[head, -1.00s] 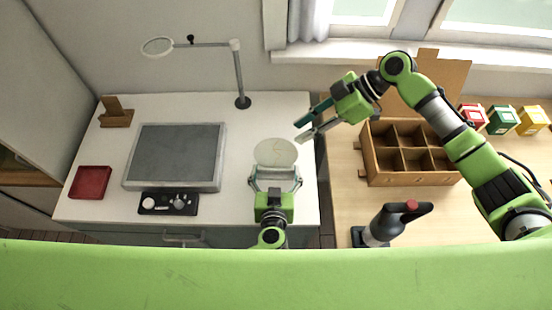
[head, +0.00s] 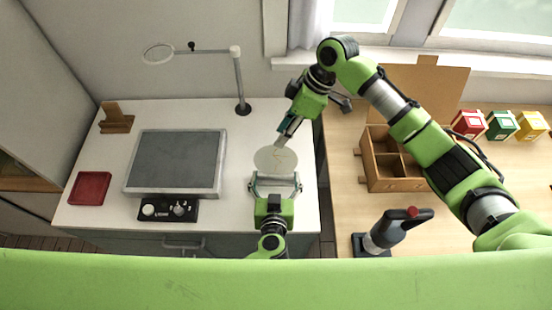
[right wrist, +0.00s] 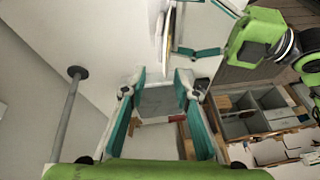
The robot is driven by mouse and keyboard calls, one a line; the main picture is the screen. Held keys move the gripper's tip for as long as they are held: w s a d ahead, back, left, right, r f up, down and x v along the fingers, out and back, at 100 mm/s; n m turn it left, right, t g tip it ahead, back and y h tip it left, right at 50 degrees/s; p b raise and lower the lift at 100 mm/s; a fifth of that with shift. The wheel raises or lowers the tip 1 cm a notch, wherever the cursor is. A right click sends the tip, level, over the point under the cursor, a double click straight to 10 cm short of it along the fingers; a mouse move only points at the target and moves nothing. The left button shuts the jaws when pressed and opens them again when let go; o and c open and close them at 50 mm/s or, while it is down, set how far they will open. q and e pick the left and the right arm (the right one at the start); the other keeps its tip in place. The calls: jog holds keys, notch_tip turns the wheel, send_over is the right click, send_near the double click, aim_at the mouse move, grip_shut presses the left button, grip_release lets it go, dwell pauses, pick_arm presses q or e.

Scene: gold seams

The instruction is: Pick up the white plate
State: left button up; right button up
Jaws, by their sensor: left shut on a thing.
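The white plate (head: 268,160) is round, with thin gold-brown seams, above the front right of the white table in the head view. My left gripper (head: 275,181) is shut on the plate at its near edge. My right gripper (head: 279,141) is open, its fingertips at the plate's far edge; they overlap it in the head view, and I cannot tell if they touch. In the right wrist view the plate (right wrist: 168,36) shows nearly edge-on beyond the open fingers (right wrist: 160,82), beside the left gripper's teal pads.
On the white table (head: 235,215) stand a grey mat (head: 176,162), a control box (head: 168,209), a red tray (head: 90,188) and a lamp (head: 240,85). On the wooden table are a divided box (head: 385,180), a dark tool on a stand (head: 385,232) and several coloured boxes (head: 500,124).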

aim_at(276, 160)
jog(key=x, duration=0.5)
jog(key=shift+s+d, duration=0.1)
jog(key=shift+s, duration=0.3)
grip_shut()
jog(key=shift+w, duration=0.1)
